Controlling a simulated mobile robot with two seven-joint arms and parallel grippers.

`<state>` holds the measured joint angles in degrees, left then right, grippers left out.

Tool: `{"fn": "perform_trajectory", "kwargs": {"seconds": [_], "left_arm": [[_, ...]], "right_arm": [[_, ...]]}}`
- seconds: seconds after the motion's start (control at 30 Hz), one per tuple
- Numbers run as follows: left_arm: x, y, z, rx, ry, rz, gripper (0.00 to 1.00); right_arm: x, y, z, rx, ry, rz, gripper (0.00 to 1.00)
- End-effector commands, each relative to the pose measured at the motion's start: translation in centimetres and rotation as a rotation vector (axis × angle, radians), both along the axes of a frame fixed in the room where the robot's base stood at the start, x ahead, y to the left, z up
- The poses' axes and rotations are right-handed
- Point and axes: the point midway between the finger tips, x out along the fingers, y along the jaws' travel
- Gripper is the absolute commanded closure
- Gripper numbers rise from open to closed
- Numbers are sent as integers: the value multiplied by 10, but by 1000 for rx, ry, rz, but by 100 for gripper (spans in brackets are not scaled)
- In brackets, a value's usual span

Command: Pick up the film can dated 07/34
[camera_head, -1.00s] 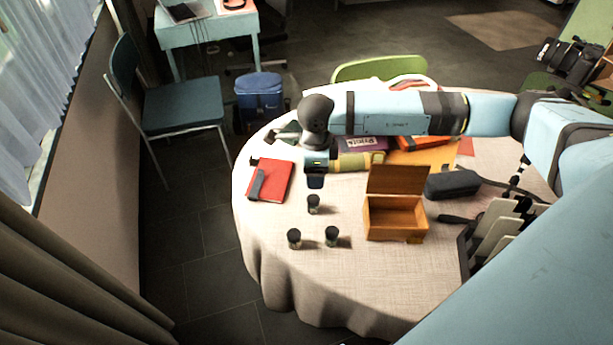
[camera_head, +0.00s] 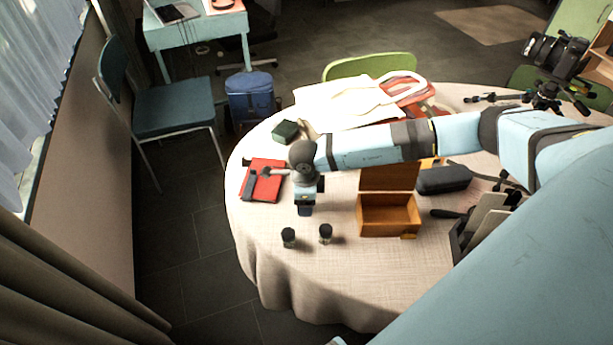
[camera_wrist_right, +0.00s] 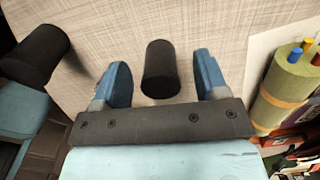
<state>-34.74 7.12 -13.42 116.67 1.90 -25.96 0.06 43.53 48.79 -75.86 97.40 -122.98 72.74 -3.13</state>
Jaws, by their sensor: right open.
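Two small dark film cans, the left one (camera_head: 288,237) and the right one (camera_head: 325,233), stand upright on the tablecloth. My right gripper (camera_head: 304,209) points down over the table behind the two visible cans. Its blue fingers (camera_wrist_right: 160,62) are open, one on each side of the third can, with gaps on both sides. No date can be read on any can. My left gripper is not in view.
A wooden box (camera_head: 388,220) with raised lid stands right of the cans. A red book (camera_head: 263,186) lies to the left, a dark green box (camera_head: 286,131) behind it. A black case (camera_head: 447,180) lies right. The cloth in front of the cans is clear.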

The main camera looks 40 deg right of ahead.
Motion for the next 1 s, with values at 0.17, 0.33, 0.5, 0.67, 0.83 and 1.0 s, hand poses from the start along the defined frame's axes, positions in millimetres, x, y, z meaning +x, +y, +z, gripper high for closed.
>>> {"fn": "perform_trajectory", "kwargs": {"seconds": [0.17,0.33,0.5,0.67,0.83,1.0], "left_arm": [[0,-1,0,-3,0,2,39],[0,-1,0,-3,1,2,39],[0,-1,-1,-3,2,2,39],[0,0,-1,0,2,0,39],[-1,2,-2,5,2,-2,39],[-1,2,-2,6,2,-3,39]], "right_arm": [[-1,-1,-15,-1,1,0,33],[0,-1,-15,-1,1,0,33],[0,-1,-15,-1,1,0,63],[0,-1,-15,-1,1,0,86],[0,-1,-15,-1,1,0,86],[0,-1,-10,0,-1,0,86]]}}
